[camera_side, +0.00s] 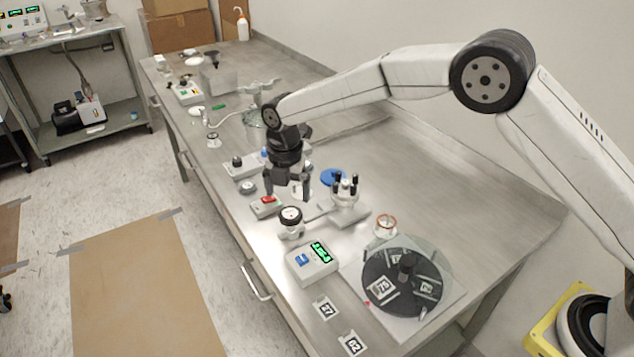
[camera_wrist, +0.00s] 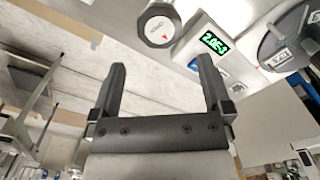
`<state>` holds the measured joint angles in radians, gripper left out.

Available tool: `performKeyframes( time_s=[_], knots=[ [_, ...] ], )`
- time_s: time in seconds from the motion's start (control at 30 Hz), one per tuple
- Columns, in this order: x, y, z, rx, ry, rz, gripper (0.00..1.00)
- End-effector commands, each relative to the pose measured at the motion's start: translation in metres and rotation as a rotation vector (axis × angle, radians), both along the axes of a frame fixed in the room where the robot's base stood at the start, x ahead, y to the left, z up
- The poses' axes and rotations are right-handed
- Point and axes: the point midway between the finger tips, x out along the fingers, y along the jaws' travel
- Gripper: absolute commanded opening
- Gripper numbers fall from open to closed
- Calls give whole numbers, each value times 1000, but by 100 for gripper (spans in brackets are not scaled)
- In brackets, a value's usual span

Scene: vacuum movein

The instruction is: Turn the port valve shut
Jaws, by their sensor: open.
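My gripper (camera_side: 288,193) hangs fingers down over the near part of the bench, open, with nothing between its fingers. It also shows in the wrist view (camera_wrist: 161,66). A round, dark-rimmed fitting with a white face (camera_side: 291,216) stands just in front of it; in the wrist view this fitting (camera_wrist: 158,27), with a small red mark, is ahead of the fingers, apart from them. A metal fitting with black knobs (camera_side: 346,190) stands to the right of the gripper. No readable label tells which is the port valve.
A box with a green display (camera_side: 312,260) stands in front, also in the wrist view (camera_wrist: 214,42). A black round plate (camera_side: 404,276) lies at the front right beside a small glass jar (camera_side: 385,226). A red-switch box (camera_side: 267,204) is under the gripper's left finger. The bench's right side is clear.

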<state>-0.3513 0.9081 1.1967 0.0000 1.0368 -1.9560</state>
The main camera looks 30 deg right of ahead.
Motion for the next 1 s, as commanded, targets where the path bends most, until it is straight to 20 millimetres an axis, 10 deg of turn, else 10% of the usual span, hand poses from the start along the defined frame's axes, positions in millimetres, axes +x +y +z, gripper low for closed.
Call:
performKeyframes(
  time_s=[0.5, 0.93, 1.0],
  knots=[
    [0, 0, -58, -1, 1, -1, 100],
    [0, 0, -65, 1, -1, -2, 100],
    [0, 0, -65, 1, -1, -2, 81]
  ],
)
